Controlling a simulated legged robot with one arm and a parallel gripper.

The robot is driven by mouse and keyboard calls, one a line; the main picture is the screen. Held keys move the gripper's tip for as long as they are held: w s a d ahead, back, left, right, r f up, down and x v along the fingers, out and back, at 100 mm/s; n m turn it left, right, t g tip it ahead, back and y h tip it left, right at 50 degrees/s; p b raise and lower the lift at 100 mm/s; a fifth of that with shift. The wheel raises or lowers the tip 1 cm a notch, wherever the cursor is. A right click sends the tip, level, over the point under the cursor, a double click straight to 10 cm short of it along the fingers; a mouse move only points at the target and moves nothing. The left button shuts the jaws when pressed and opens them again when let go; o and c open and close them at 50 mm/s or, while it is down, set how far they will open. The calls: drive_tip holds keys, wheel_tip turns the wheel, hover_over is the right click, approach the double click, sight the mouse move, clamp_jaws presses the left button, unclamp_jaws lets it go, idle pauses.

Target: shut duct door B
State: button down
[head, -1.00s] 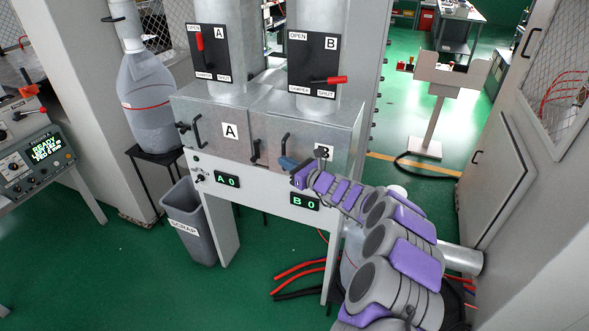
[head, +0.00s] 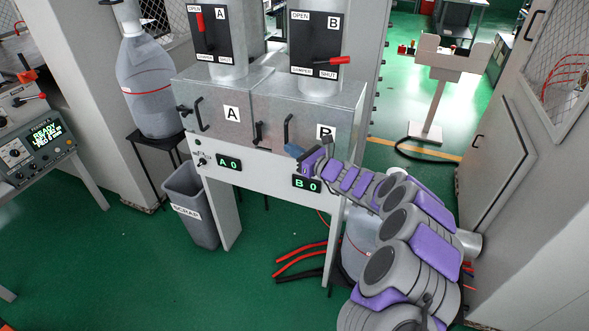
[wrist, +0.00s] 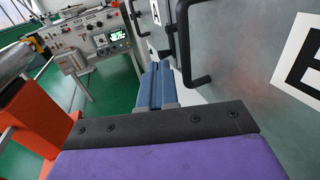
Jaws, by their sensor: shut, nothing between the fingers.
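Duct door B (head: 345,127) is the grey metal front panel on the right of the duct box, marked with a white B label. In the head view it looks about flush with the box; a small gap cannot be told. Its black handle (head: 288,130) is at the door's left side. My gripper (head: 293,150) is just below that handle, its blue fingers shut and empty. In the wrist view the shut fingers (wrist: 157,85) point along the door, left of the handle (wrist: 190,45). Contact with the door or handle cannot be told.
Door A (head: 215,122) is left of door B, with a black latch (head: 258,133) between them. The B damper lever (head: 333,61) points right towards SHUT. A scrap bin (head: 190,205) stands below left. Red and black hoses (head: 300,257) lie on the green floor.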

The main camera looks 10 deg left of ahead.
drive_tip(key=s+d+p, duration=0.2)
drive_tip(key=s+d, duration=0.3)
drive_tip(key=s, duration=0.4)
drive_tip(key=s+a+r+n+g+y, duration=0.1)
drive_tip(key=s+a+r+n+g, duration=0.2)
drive_tip(key=s+r+n, duration=0.25)
drive_tip(key=s+a+r+n+g+y, duration=0.1)
drive_tip(key=s+a+r+n+g, duration=0.1)
drive_tip(key=s+r+n+g, duration=0.35)
drive_tip(key=s+d+r+n+g+h, duration=0.1)
drive_tip(key=s+r+n+g+h, duration=0.25)
drive_tip(key=s+n, duration=0.9)
drive_tip(key=s+d+f+h, duration=0.2)
drive_tip(key=s+d+h, duration=0.2)
drive_tip(key=s+d, duration=0.3)
drive_tip(key=s+d+f+t+h, duration=0.1)
drive_tip(key=s+d+f+h, duration=0.2)
drive_tip(key=s+d+h, duration=0.2)
drive_tip(key=s+d+f+h, duration=0.3)
drive_tip(key=s+d, duration=0.7)
drive_tip(key=d, duration=0.7)
drive_tip(key=shift+s+d+f+h, duration=0.2)
drive_tip(key=shift+d+h, duration=0.15)
drive_tip(key=shift+h, duration=0.8)
